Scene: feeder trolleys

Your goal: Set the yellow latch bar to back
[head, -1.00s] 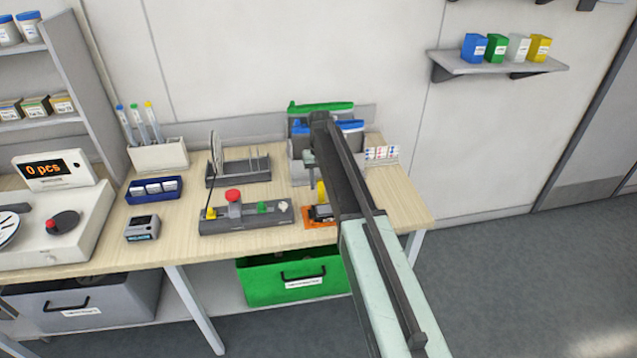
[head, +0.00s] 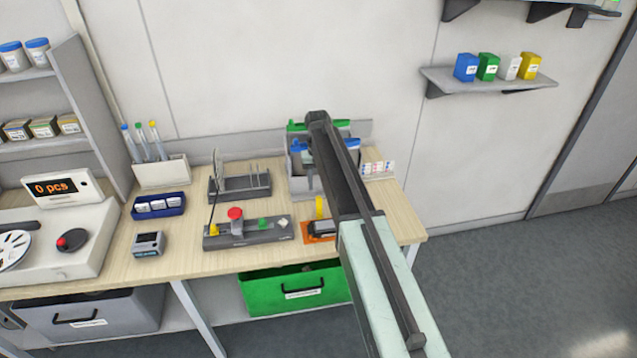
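A small upright yellow piece (head: 320,207) stands beside my arm, at the back of an orange base (head: 318,238) with a dark device on it. It may be the yellow latch bar, but my arm covers much of this area and I cannot tell its setting. Behind it is a grey holder (head: 297,184) with a green bar (head: 300,127) and blue parts (head: 301,150) on top, partly hidden by my arm. My arm reaches over the bench's right part. My gripper's fingertips are hidden behind the arm, so I cannot see what they touch.
On the wooden bench (head: 190,262) stand a control box (head: 250,236) with a red knob, a slotted rack (head: 241,191), a blue tray (head: 158,206) and a pen holder (head: 160,172). A green bin (head: 290,290) sits below. A wall shelf (head: 488,82) is at right. The right floor is clear.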

